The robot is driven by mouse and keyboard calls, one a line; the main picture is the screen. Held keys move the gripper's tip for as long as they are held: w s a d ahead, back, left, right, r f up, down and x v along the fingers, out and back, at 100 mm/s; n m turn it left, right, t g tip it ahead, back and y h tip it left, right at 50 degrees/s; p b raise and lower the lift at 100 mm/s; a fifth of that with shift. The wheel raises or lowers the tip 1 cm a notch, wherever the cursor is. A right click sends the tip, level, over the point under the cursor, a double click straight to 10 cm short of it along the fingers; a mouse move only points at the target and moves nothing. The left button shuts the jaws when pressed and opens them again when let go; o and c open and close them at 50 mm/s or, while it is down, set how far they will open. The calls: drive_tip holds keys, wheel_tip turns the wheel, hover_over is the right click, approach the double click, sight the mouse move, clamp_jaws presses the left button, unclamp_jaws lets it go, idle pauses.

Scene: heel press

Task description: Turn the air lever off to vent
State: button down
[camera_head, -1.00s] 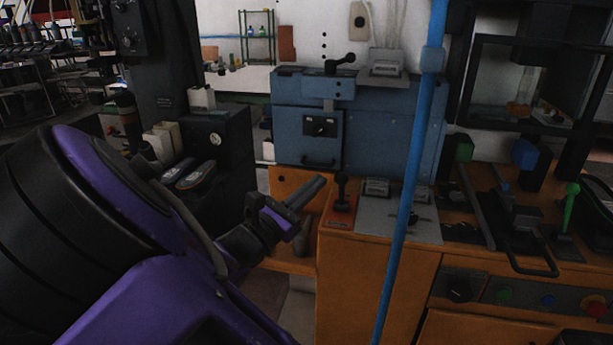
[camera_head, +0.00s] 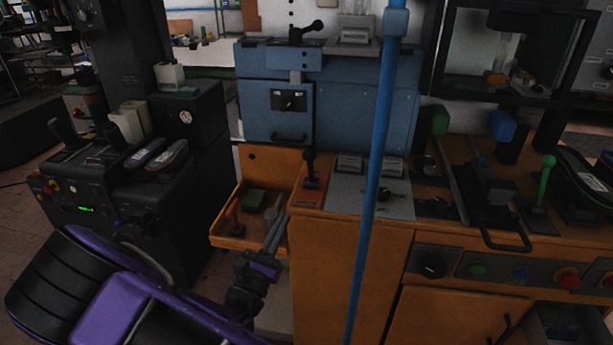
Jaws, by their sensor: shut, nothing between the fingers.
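Several levers show, and I cannot tell for sure which is the air lever. A black ball-ended lever (camera_head: 305,32) lies across the top of the blue cabinet (camera_head: 362,100). A black upright lever (camera_head: 311,172) stands on an orange plate at the bench's left end. A small black lever (camera_head: 384,192) sits on the grey plate (camera_head: 345,197) beside it, partly behind the blue pipe. My gripper (camera_head: 274,226) is shut and empty, pointing away from me in front of the orange tray, below and left of the upright lever and apart from all three.
The thin blue upright pipe (camera_head: 368,230) crosses in front of the bench. An orange tray (camera_head: 222,240) with small items juts out left of the bench. A black machine (camera_head: 185,200) stands at left. A green-knobbed lever (camera_head: 545,180) stands at right.

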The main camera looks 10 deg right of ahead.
sight(309, 166)
drive_tip(key=b+x, duration=0.1)
drive_tip(key=x, duration=1.3)
drive_tip(key=shift+d, duration=0.1)
drive_tip(key=shift+r, duration=0.1)
